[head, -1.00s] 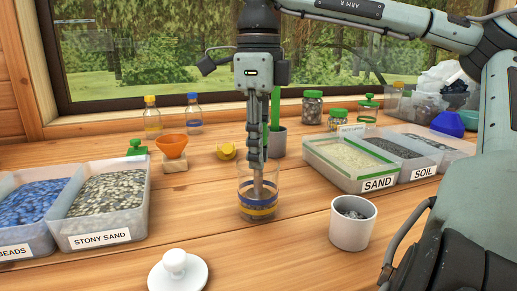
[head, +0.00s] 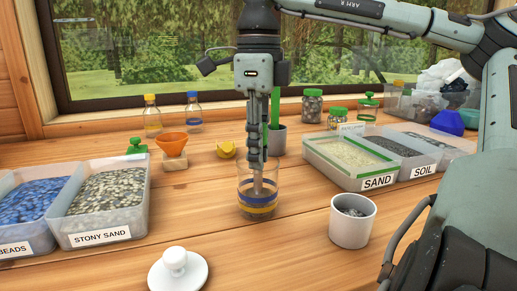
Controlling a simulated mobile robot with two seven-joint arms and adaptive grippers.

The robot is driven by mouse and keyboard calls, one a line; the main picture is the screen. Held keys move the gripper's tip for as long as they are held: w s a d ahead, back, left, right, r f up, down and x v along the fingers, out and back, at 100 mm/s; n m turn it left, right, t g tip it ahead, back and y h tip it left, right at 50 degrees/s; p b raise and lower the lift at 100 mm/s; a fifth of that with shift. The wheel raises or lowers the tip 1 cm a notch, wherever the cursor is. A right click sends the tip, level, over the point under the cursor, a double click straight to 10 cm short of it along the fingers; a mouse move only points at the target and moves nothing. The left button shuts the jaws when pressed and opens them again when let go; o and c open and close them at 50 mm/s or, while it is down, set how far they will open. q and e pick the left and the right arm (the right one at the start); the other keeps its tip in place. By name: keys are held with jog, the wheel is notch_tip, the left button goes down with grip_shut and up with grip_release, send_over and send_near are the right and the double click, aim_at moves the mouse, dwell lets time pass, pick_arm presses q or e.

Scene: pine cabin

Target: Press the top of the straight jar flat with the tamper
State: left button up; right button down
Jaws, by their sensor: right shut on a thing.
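The straight jar (head: 258,211) stands upright on the table in the middle of the head view. It is clear glass, with blue and yellow layers in its lower part. My right gripper (head: 257,150) points straight down above the jar. It is shut on a grey tamper (head: 258,185), whose lower end is inside the jar. The gripper's fingers hide most of the tamper's handle. I cannot tell whether the tamper's foot touches the top layer. My left gripper is not in view.
Bins of blue beads (head: 32,205) and stony sand (head: 105,205) stand left. Sand (head: 350,165) and soil bins stand right. A white cup (head: 352,222) is right of the jar, a white knobbed lid (head: 178,272) in front. An orange funnel (head: 172,145) stands behind left.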

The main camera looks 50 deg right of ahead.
jog(key=shift+r+p, duration=3.75)
jog(key=shift+r, duration=2)
